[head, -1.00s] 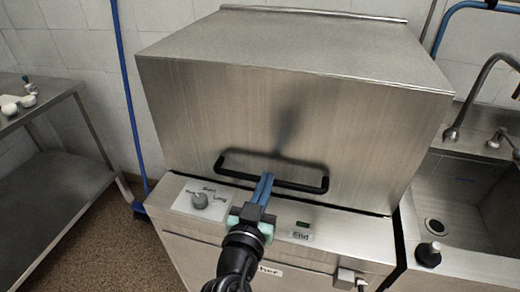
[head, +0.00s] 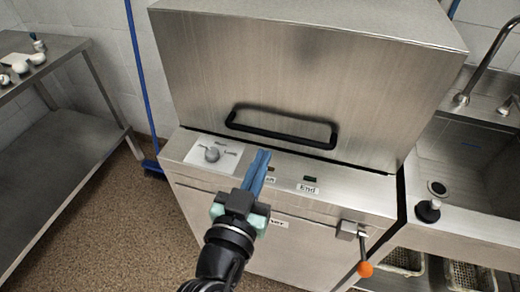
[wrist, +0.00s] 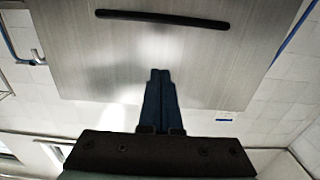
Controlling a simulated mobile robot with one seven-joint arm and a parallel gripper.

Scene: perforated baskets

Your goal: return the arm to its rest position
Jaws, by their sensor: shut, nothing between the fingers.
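My gripper (head: 258,165) is in front of the stainless steel dishwasher (head: 320,75), over the front edge of its control panel in the head view. Its two blue fingers are together and hold nothing. In the wrist view my gripper (wrist: 160,75) points at the steel hood, and the black handle (wrist: 163,19) lies beyond the fingertips. The same black handle (head: 280,136) shows in the head view, apart from the fingers. The hood is down, with its lower edge at the panel.
A dial (head: 212,154) and an "End" label (head: 307,188) are on the panel. An orange-knobbed lever (head: 365,268) hangs at the front right. A sink (head: 470,170) stands right, with perforated baskets (head: 470,276) below. A steel table (head: 65,130) stands left.

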